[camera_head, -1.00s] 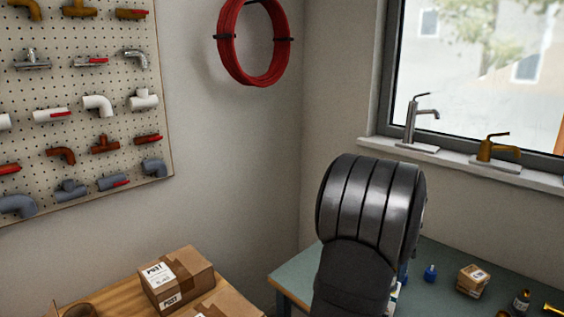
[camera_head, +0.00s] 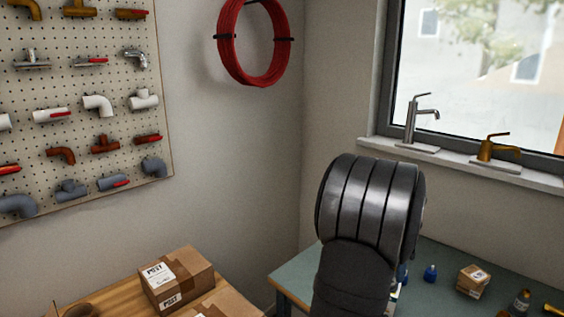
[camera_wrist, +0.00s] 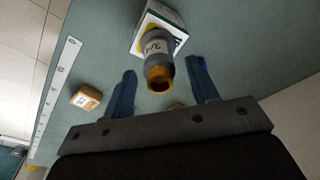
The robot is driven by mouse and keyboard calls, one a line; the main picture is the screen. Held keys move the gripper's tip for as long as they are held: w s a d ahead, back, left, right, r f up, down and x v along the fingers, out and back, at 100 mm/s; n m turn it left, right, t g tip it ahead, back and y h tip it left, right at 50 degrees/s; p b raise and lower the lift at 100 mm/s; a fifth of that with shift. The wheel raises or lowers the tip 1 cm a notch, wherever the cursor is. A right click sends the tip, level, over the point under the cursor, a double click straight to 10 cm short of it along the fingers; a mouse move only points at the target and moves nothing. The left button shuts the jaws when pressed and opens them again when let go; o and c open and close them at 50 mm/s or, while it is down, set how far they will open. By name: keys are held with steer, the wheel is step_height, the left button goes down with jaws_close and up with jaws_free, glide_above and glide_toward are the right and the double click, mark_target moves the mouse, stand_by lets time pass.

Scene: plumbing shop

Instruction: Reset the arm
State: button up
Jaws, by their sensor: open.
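My gripper (camera_wrist: 163,66) shows in the wrist view as two blue fingers spread wide apart, open. A grey bottle-like thing with a white label and an orange-brown end (camera_wrist: 158,55) shows between and beyond the fingers. I cannot tell whether it touches them; nothing is clamped. A white box-like thing (camera_wrist: 148,18) is behind it. In the camera_head view my dark arm stands in front of the green bench (camera_head: 300,276) and hides my gripper.
A small cardboard box (camera_head: 473,281), a blue item (camera_head: 430,273) and a small bottle (camera_head: 521,301) stand on the bench. Cartons (camera_head: 176,278) sit on a wooden table at lower left. Taps (camera_head: 411,122) stand on the window sill.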

step_height(320, 180, up, 9)
steer(key=a, duration=0.1)
steer(key=f, duration=0.7)
steer(key=d+f, duration=0.1)
steer(key=f, duration=0.3)
steer(key=shift+d+f, duration=0.1)
steer(key=shift+f, duration=0.2)
steer(key=r, duration=0.5)
steer(key=shift+s+d, duration=0.25)
steer(key=shift+s, duration=0.05)
steer(key=s+d+r, duration=0.5)
steer(key=s+r, duration=0.1)
steer(key=s, duration=0.3)
steer(key=s+d+f, duration=0.2)
steer(key=s+f, duration=0.8)
steer(key=s, duration=0.4)
steer(key=w+a+f, duration=0.1)
steer(key=w+f, duration=0.1)
steer(key=w, duration=0.1)
steer(key=w+a+f, duration=0.1)
steer(key=w+f, duration=0.1)
steer(key=w, duration=0.2)
steer(key=w+a+f, duration=0.1)
steer(key=w+f, duration=0.2)
steer(key=w, duration=0.1)
steer(key=shift+a, duration=0.15)
steer(key=shift+f, duration=0.65)
